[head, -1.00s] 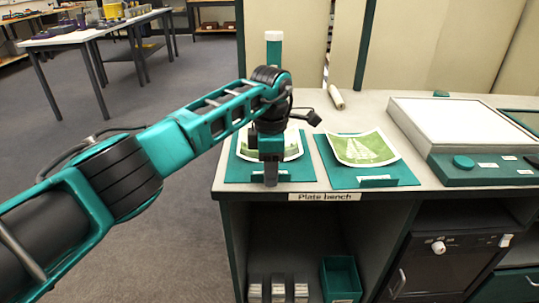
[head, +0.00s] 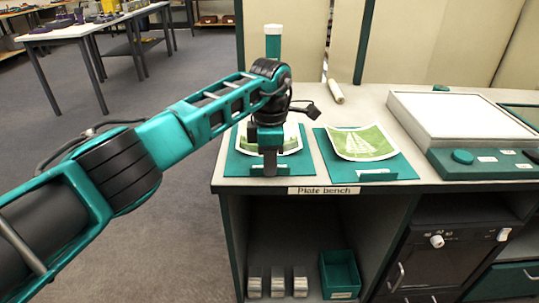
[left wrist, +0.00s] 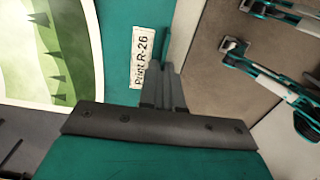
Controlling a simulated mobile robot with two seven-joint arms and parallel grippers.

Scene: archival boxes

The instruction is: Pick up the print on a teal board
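Two teal boards lie on the plate bench, each with a green landscape print. My left gripper (head: 270,168) points down at the front edge of the left board (head: 236,166) and hides part of its print (head: 291,141). In the left wrist view the print (left wrist: 50,50) lies left of a label reading "Print R-26" (left wrist: 141,57). The gripper shows there too (left wrist: 165,75), with its fingers close together at the board's front edge; they look shut on its raised lip, which they mostly hide. The board lies flat. My right gripper is not in view.
The second board (head: 400,168) with its print (head: 362,143) lies close on the right. A white-topped light box (head: 455,115) stands farther right. A green, white-capped cylinder (head: 273,42) and a pale roll (head: 335,91) are behind. A teal bin (head: 340,272) is on the shelf below.

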